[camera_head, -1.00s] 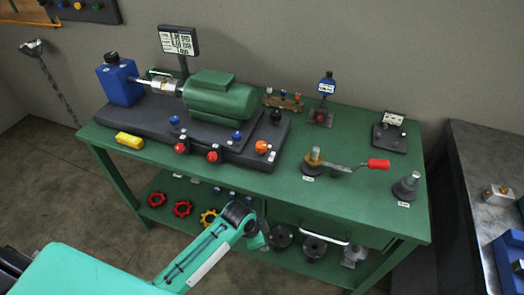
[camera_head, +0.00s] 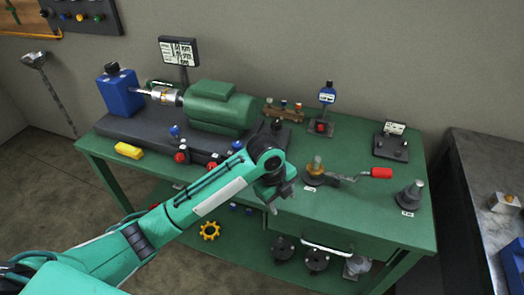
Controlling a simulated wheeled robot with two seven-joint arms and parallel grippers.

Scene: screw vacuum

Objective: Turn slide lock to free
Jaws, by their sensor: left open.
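A dark grey machine base (camera_head: 125,125) on the green bench carries a green motor (camera_head: 220,106) and a blue block (camera_head: 120,93). Red knobs (camera_head: 181,157) sit on its front side and a blue knob (camera_head: 174,131) on top. I cannot tell which knob is the slide lock. My left gripper (camera_head: 277,203) is open and points down, near the bench's front edge, right of the base. It holds nothing that I can see. My left arm hides the base's right front end, where an orange knob was visible earlier. My right gripper is not in view.
A crank with a red handle (camera_head: 375,173) stands just right of my left gripper, with a grey post (camera_head: 412,194) beyond it. A yellow block (camera_head: 128,150) lies at the left front. A lower shelf holds handwheels (camera_head: 209,230). A grey table (camera_head: 490,165) stands at right.

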